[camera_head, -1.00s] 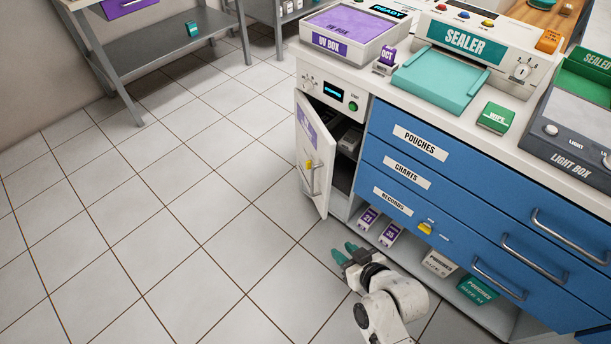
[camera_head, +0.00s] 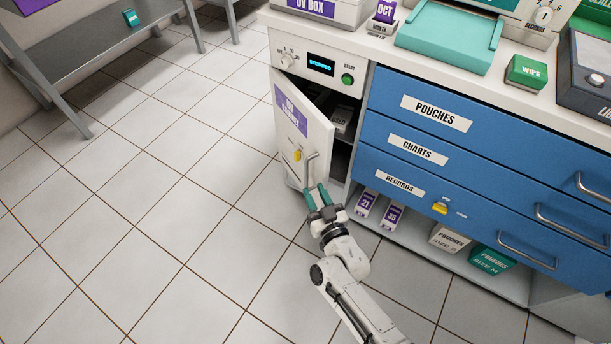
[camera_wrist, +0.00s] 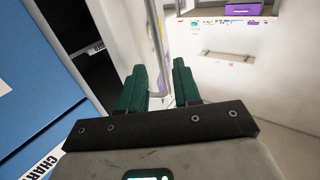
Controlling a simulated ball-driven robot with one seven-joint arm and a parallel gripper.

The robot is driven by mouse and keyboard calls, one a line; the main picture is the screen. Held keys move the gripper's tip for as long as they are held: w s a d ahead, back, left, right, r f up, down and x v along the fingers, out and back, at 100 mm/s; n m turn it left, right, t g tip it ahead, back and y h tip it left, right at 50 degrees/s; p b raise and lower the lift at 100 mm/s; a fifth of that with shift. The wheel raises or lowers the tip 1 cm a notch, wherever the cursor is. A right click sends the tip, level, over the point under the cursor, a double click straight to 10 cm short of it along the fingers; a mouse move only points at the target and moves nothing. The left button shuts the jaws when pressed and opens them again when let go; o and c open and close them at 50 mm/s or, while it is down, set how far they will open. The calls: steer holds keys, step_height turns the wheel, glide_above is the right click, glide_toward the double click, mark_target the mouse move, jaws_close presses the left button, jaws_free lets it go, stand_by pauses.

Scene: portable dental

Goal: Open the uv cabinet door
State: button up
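The UV cabinet door (camera_head: 303,130) is white with a purple label and stands ajar, its free edge swung out from the cabinet (camera_head: 318,68). Its upright metal handle (camera_head: 310,170) is near the free edge, beside a yellow piece (camera_head: 297,155). My gripper (camera_head: 316,190), with green fingers, is at the handle's lower end in the head view. In the wrist view the fingers (camera_wrist: 161,85) are apart, and the handle (camera_wrist: 156,40) runs down toward the gap between them. Whether they touch it I cannot tell. The door also shows there (camera_wrist: 118,35).
Blue drawers (camera_head: 435,120) with metal handles stand right of the door. Below them, an open shelf (camera_head: 400,228) holds several small boxes. White items (camera_head: 342,120) sit inside the cabinet. Tiled floor (camera_head: 150,230) to the left is clear, up to a grey metal table (camera_head: 110,55).

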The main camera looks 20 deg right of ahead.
mark_target(307, 176)
steer(key=w+b, duration=0.1)
steer(key=w, duration=0.5)
steer(key=shift+w+d+b, duration=0.1)
steer(key=shift+w+b, duration=0.2)
steer(key=shift+w, duration=0.05)
steer(key=shift+c, duration=0.3)
jaws_close()
